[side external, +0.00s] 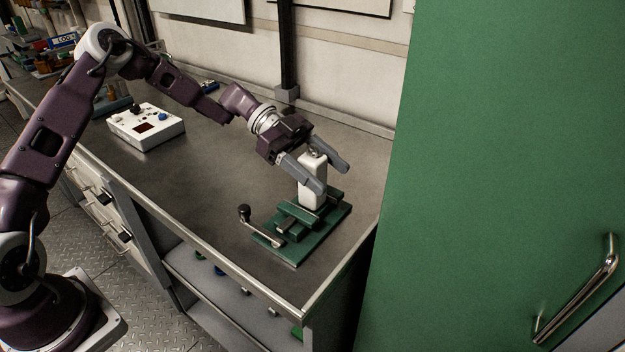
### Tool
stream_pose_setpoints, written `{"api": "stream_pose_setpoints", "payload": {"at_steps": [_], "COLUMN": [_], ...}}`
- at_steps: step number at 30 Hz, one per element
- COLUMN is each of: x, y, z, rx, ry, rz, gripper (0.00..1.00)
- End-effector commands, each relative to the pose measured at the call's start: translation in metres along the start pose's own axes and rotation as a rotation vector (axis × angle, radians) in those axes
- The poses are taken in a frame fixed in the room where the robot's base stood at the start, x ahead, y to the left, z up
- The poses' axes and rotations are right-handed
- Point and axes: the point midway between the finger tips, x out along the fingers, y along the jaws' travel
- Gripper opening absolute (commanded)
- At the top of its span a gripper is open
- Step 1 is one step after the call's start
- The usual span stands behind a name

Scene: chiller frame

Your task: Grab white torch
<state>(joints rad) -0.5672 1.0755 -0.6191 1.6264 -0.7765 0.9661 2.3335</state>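The white torch (312,186) stands upright at the green vise (291,245) on the workbench's right end. It appears to sit between the vise's jaws, though its lower end is hidden. My gripper (334,178) reaches over from the left. Its two grey fingers are spread, one on the near side and one on the far side of the torch's upper part. I cannot tell whether either finger touches the torch.
A white control box (147,127) with knobs stands farther left on the grey workbench (215,185). A tall green cabinet (490,150) closes off the right side. The bench's middle is clear.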

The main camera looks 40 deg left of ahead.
Motion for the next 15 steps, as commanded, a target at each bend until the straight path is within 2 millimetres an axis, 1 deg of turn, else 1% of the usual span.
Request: {"api": "stream_pose_setpoints", "payload": {"at_steps": [1,5,6,9,15], "x": [-0.0002,-0.0003,-0.0004,-0.0005,-0.0006], "y": [-0.0001,-0.0001,-0.0001,-0.0001,-0.0002], "z": [-0.0001,-0.0001,-0.0001,-0.0001,-0.0006], "rx": [0.0,0.0,0.0,0.0,0.0], "ry": [0.0,0.0,0.0,0.0,0.0], "rz": [0.0,0.0,0.0,0.0,-0.001], "gripper": [0.5,0.24,0.16,0.0,0.0]}}
